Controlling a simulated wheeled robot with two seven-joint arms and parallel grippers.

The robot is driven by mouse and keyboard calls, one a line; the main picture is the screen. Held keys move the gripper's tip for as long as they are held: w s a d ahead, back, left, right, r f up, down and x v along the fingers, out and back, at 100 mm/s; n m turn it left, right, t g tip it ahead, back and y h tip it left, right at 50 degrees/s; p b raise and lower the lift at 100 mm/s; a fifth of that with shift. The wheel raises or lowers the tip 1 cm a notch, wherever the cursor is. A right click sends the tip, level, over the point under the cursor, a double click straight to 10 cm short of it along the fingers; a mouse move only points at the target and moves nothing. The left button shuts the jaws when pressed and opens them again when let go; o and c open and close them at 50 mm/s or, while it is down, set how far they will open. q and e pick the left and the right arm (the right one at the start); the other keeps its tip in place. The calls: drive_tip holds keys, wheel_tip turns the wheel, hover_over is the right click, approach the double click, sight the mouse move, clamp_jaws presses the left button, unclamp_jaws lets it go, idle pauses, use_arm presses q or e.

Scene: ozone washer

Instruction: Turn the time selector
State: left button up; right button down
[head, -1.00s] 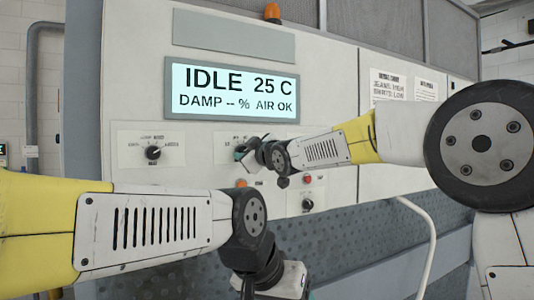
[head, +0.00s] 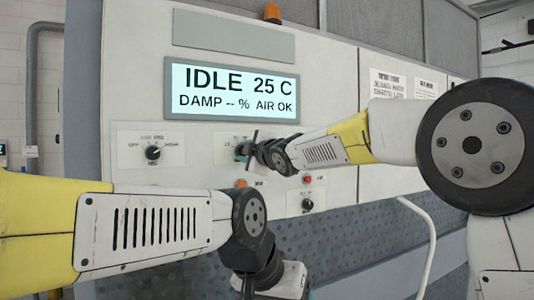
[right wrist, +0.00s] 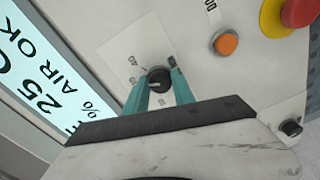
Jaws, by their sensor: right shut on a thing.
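A black round knob, taken to be the time selector (right wrist: 159,79), sits on a white dial plate (right wrist: 125,57) with small marks too blurred to read. In the right wrist view the two teal fingers of my right gripper (right wrist: 160,84) are on either side of it, closed on it. In the head view my right gripper (head: 243,150) is at the middle plate below the display, and its wrist mostly hides that plate and knob. My left gripper (head: 278,282) hangs low at the bottom edge, its fingers mostly cut off.
The display (head: 232,92) reads IDLE, 25 C, AIR OK. Another selector knob (head: 153,152) is on the left plate. An orange button (right wrist: 226,43), a red stop button (right wrist: 298,10) and a lower black knob (right wrist: 290,128) are nearby.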

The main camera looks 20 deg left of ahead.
drive_tip(key=shift+f+n, duration=0.1)
drive_tip(key=shift+n, duration=0.5)
drive_tip(key=c, duration=1.1)
unclamp_jaws()
drive_tip(key=shift+o, duration=0.2)
drive_tip(key=v, duration=0.7)
drive_tip(key=shift+s+d, duration=0.3)
drive_tip(key=shift+d, duration=0.1)
